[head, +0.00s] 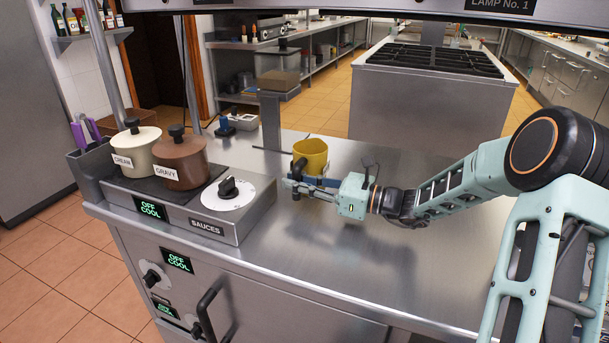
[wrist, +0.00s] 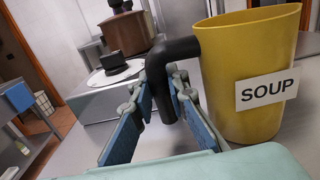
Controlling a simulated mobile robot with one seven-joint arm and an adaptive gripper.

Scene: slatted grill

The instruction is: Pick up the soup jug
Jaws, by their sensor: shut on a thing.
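The yellow soup jug (head: 311,157) is over the steel counter, just beyond my gripper in the head view. In the wrist view the jug (wrist: 245,75) fills the right side, upright or nearly so, with a white SOUP label and a black handle (wrist: 172,50) on its left. My gripper (wrist: 162,92) has its blue-padded fingers on either side of the handle's lower part and is shut on it. In the head view my gripper (head: 312,184) hides the jug's lower part, so I cannot tell whether its base touches the counter.
Left of the jug is the sauces warmer (head: 213,205) with a dial, a cream pot (head: 137,150) and a brown gravy pot (head: 180,163). A post with a tray (head: 270,120) stands behind. The counter (head: 390,265) in front and to the right is clear.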

